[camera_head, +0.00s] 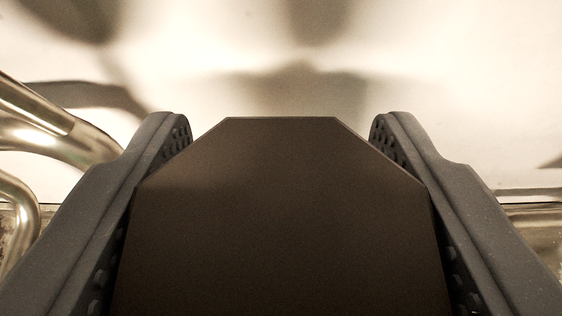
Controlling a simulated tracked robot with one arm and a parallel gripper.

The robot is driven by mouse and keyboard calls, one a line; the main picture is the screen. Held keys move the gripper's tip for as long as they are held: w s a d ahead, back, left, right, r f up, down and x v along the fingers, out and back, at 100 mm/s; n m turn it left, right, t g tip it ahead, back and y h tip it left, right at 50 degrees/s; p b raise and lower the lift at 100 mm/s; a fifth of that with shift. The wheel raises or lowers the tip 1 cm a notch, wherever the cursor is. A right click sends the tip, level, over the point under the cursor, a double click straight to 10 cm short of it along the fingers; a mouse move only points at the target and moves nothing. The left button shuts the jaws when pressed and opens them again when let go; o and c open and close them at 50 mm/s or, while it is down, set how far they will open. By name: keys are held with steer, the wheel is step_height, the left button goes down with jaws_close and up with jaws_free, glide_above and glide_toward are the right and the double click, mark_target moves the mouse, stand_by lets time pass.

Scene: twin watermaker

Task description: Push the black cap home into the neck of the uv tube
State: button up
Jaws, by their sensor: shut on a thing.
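A large dark, flat-faced thing with cut corners, which looks like the black cap (280,220), fills the lower middle of the view. My gripper (281,135) has one grey finger on each side of it and is shut on it. The fingers' studded inner pads lie against its left and right sides. The uv tube and its neck cannot be made out; the cap hides whatever lies directly behind and below it. I cannot tell whether the cap touches anything in front.
Shiny metal pipes (60,135) curve in at the left, close to the left finger. Another metal pipe (535,215) runs along the right edge, beyond the right finger. A pale wall (440,60) with soft shadows stands behind.

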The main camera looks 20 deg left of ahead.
mark_target(282, 249)
steer(key=shift+f+b, duration=1.5)
steer(key=shift+f, duration=1.6)
steer(key=o, duration=0.9)
steer(key=shift+s, duration=0.1)
steer(key=b+v, duration=0.1)
steer(key=v, duration=1.2)
steer(key=shift+s+d+r, duration=0.1)
steer(key=shift+s, duration=0.15)
steer(key=shift+r, duration=0.1)
steer(key=s+d+r+m+t+h+b, duration=0.1)
steer(key=d+r, duration=0.4)
steer(key=r, duration=0.4)
steer(key=s+d+r+m+t+h, duration=0.1)
steer(key=d+r, duration=0.4)
steer(key=r, duration=0.4)
steer(key=s+d+r, duration=0.2)
steer(key=s+r, duration=0.1)
steer(key=r, duration=0.1)
steer(key=s+d+r+h, duration=0.1)
steer(key=s+d+r, duration=0.1)
steer(key=s+r, duration=0.1)
steer(key=s+d+r+m+h+b, duration=0.1)
steer(key=s+d+r, duration=0.2)
steer(key=r, duration=0.2)
steer(key=shift+s+d+r, duration=0.1)
steer(key=shift+d+r, duration=0.05)
steer(key=shift+r, duration=0.05)
